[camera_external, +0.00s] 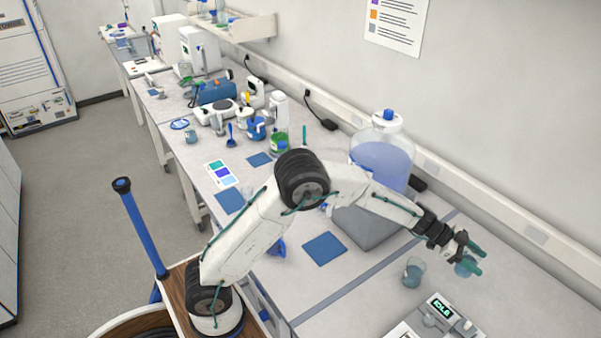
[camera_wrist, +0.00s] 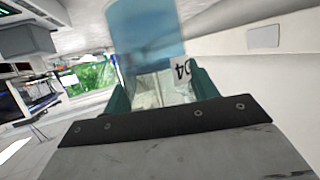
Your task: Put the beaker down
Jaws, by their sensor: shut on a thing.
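My gripper (camera_external: 473,259) is at the right end of the bench, with its green fingers shut on a small beaker (camera_external: 463,268) with a bluish tint. The fingers partly hide the beaker in the external view. In the wrist view the gripper (camera_wrist: 161,88) has a finger on each side of the clear beaker (camera_wrist: 150,88), which bears a white label. A pale blue body shows above it there; I cannot tell whether it is part of the beaker. I cannot tell whether the held beaker touches the bench.
Another beaker (camera_external: 413,273) stands on the bench just left of my gripper. A device with a green display (camera_external: 441,309) is in front. A large carboy of blue liquid (camera_external: 382,160) stands behind my arm. Blue mats (camera_external: 324,248) lie to the left. Bare bench (camera_external: 530,295) is at the right.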

